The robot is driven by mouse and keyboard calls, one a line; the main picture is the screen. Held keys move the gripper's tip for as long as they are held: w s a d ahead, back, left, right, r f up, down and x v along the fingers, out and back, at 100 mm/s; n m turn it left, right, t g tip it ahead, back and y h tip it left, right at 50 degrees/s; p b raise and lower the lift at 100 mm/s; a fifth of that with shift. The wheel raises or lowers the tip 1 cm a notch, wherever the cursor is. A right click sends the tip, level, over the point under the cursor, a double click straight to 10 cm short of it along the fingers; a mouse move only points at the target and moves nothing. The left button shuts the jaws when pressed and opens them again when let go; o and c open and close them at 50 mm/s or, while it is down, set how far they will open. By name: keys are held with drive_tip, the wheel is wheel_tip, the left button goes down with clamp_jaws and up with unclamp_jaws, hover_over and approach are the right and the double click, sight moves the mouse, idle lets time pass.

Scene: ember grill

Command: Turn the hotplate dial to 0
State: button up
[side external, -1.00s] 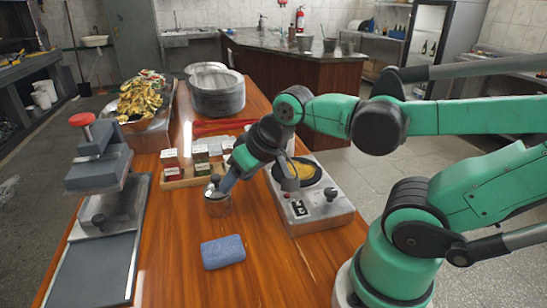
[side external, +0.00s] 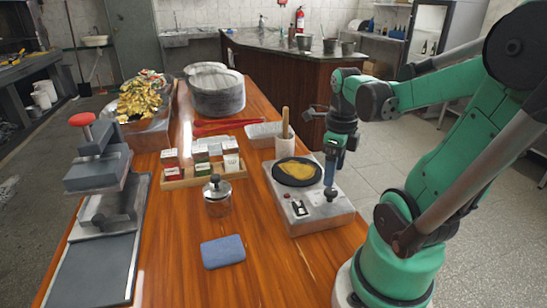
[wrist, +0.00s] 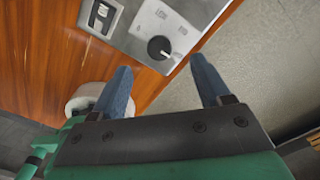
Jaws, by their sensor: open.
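The hotplate (side external: 312,221) is a silver box near the right edge of the wooden table. A black pan with something yellow (side external: 296,170) sits on it. Its black dial (side external: 331,195) is on the front right of the top face. In the wrist view the round dial (wrist: 159,47) has a short white mark toward the lower right, and no numbers are legible. My gripper (side external: 330,186) points down just above the dial. In the wrist view my gripper's blue fingers (wrist: 160,62) are apart and empty, with the dial beyond and between their tips; contact is not visible.
A lidded glass jar (side external: 216,197) and a blue sponge (side external: 223,252) stand left of the hotplate. A spice rack (side external: 205,178) lies behind the jar. A white crock with a wooden handle (side external: 285,143) stands behind the hotplate.

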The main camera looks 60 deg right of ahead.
sight(331, 190)
drive_tip(key=shift+f, duration=2.35)
clamp_jaws()
